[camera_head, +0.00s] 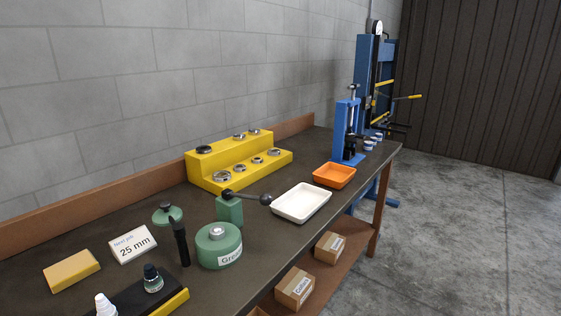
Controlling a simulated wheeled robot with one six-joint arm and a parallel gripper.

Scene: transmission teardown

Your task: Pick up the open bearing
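A yellow two-step rack (215,161) stands on the bench against the wall and holds several ring-shaped bearings. On its upper step are a dark bearing (203,149) at the left end and two smaller bearings, a nearer one (239,136) and a farther one (254,131). On the lower step, a row of metal bearings runs from the left bearing (223,177) to the right one (274,152). They are too small here to tell which one is open and which are sealed or shielded. My gripper is not in view.
A white tray (301,216) and an orange tray (334,187) sit right of the rack. A green block with a lever (229,209), a green grease tin (218,256) and a dark upright handle (181,243) stand in front. A blue press (347,130) is farther back.

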